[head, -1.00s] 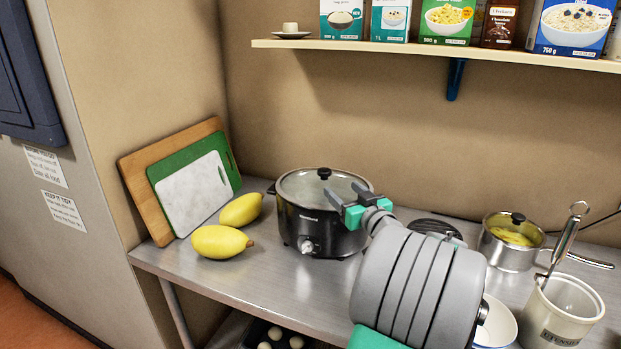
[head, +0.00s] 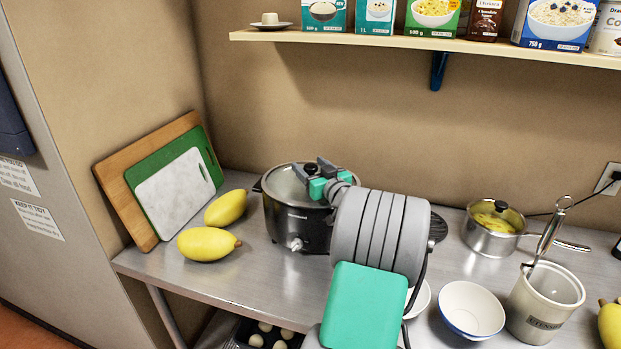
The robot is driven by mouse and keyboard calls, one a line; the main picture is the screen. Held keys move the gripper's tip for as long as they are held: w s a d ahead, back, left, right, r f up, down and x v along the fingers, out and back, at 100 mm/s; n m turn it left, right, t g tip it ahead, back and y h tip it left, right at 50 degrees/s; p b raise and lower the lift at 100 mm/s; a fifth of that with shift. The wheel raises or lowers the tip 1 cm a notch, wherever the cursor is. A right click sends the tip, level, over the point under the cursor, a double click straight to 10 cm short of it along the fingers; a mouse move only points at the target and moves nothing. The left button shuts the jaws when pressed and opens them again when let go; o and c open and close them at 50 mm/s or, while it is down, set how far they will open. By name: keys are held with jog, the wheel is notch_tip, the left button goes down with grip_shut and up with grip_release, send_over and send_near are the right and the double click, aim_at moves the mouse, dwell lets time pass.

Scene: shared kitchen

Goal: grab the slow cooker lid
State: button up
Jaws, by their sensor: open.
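The black slow cooker (head: 287,226) stands on the metal counter near the wall, its glass lid (head: 283,181) on top. My gripper (head: 312,168) is over the right part of the lid, with its fingers apart and nothing visible between them. It covers the lid's knob from view, so I cannot tell whether the fingers are around the knob, above it or touching it. My arm also hides the right side of the cooker.
Two yellow fruits (head: 208,243) lie left of the cooker, before leaning cutting boards (head: 172,192). On the right are a steel pot (head: 490,243), a white bowl (head: 471,309) and a utensil crock (head: 541,308). A loaded shelf (head: 400,41) runs above.

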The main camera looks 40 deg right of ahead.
jog(key=shift+c, duration=0.3)
grip_shut()
dwell(0.3)
jog(key=shift+r, duration=0.1)
